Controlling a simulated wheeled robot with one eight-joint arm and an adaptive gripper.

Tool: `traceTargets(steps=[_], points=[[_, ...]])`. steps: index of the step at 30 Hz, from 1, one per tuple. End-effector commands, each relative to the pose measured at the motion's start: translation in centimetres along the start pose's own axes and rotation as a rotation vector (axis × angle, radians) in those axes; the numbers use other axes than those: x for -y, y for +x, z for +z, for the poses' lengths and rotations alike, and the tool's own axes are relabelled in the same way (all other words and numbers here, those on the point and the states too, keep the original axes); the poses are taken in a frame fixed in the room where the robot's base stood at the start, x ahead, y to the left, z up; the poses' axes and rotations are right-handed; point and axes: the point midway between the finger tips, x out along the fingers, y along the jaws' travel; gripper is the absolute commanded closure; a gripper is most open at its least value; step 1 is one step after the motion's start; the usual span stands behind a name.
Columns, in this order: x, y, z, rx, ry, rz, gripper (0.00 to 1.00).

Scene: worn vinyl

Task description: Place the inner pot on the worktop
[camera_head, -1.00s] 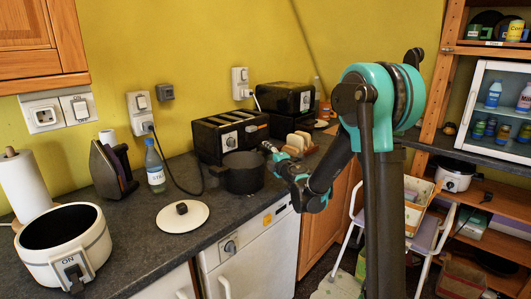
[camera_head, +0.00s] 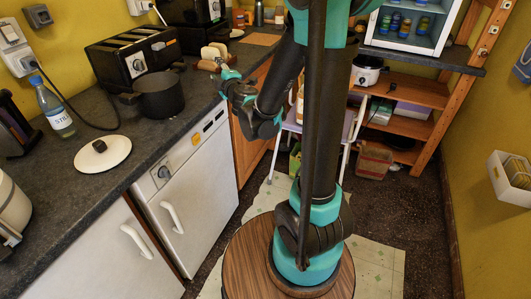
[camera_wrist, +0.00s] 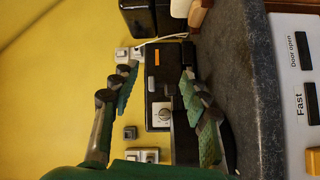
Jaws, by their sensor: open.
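The dark pot (camera_head: 161,97), which I take to be the inner pot, stands upright on the grey worktop (camera_head: 97,197) in front of the black toaster. My gripper (camera_head: 223,68) is to the right of the pot, near the worktop's front edge, apart from it and empty. In the wrist view my gripper (camera_wrist: 163,95) has its two fingers spread wide, with the toaster (camera_wrist: 158,116) seen beyond them. The pot cannot be made out clearly there. The white cooker body (camera_head: 10,212) is cut off at the left edge.
A white lid (camera_head: 103,155) lies flat on the worktop, with a water bottle (camera_head: 53,107) behind it. A white appliance (camera_head: 188,190) is under the counter. Worktop between lid and front edge is clear.

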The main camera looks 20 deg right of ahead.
Motion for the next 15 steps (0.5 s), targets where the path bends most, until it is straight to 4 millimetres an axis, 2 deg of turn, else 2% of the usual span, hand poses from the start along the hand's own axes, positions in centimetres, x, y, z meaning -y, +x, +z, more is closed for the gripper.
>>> traceTargets(steps=[1, 4, 6, 8, 9, 11, 12, 15], points=[[-0.7, -1.6, 3.0, 0.104, 0.093, 0.007, 0.54], [-0.3, -5.7, 9.2, 0.337, 0.311, -0.008, 0.54], [1.4, -9.2, 12.7, 0.492, 0.463, -0.042, 0.54], [3.5, -12.6, 14.9, 0.622, 0.593, -0.087, 0.54], [5.3, -14.9, 15.9, 0.704, 0.680, -0.125, 0.54], [8.1, -18.5, 16.7, 0.818, 0.806, -0.194, 0.54], [10.0, -20.9, 16.7, 0.887, 0.886, -0.246, 0.54], [14.2, -26.0, 15.4, 1.020, 1.057, -0.381, 0.54]])
